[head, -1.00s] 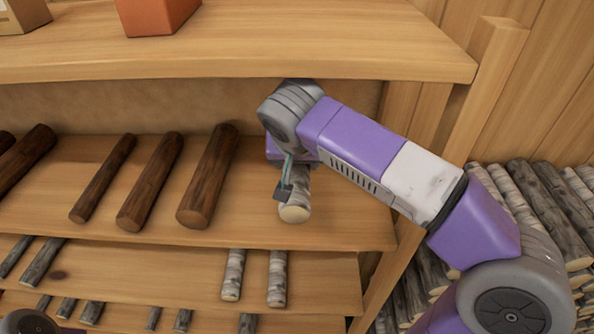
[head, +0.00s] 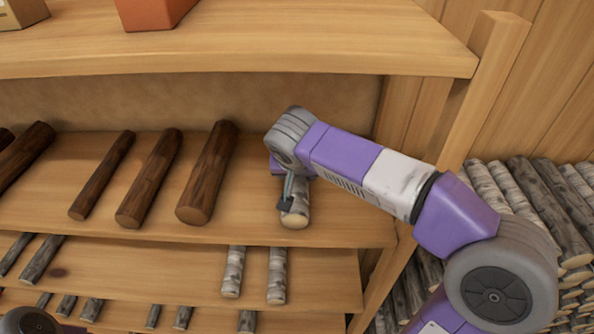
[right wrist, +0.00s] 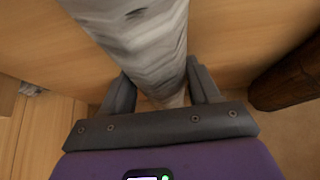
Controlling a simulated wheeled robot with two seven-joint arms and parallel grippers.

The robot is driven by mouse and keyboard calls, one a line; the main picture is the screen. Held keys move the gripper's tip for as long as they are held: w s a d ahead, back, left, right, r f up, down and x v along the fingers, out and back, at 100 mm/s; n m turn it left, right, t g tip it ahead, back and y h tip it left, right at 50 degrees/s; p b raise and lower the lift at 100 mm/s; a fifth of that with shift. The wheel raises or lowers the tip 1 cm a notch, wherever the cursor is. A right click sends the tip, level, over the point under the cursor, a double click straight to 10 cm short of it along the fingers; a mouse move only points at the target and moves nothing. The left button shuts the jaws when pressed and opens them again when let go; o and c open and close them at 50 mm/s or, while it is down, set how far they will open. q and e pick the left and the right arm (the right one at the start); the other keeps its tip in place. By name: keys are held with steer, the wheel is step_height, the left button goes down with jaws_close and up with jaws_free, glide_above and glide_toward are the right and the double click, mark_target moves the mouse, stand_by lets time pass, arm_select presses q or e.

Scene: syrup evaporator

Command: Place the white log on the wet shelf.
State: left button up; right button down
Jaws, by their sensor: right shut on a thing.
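The white log (head: 297,213) has pale, grey-streaked bark and a cut end facing me. It is at the right end of the shelf board (head: 345,222) that also bears dark brown logs; I cannot tell if it rests on the board or is just above it. My right gripper (head: 288,196) is shut on the log, reaching in from the right. In the right wrist view the log (right wrist: 145,45) runs between the two fingers of the gripper (right wrist: 160,90). No label shows which shelf is the wet one. My left gripper is out of view.
Several dark brown logs (head: 207,175) lie to the left on the same board. Two pale logs (head: 277,275) lie on the shelf below. The top shelf (head: 330,35) overhangs my right wrist, with an orange box (head: 152,12) on it. Stacked logs (head: 540,205) fill the right.

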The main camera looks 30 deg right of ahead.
steer(key=shift+f, duration=0.1)
steer(key=shift+c, duration=1.2)
jaws_free()
steer(key=shift+r, duration=0.35)
steer(key=v, duration=0.7)
steer(key=shift+s, duration=0.2)
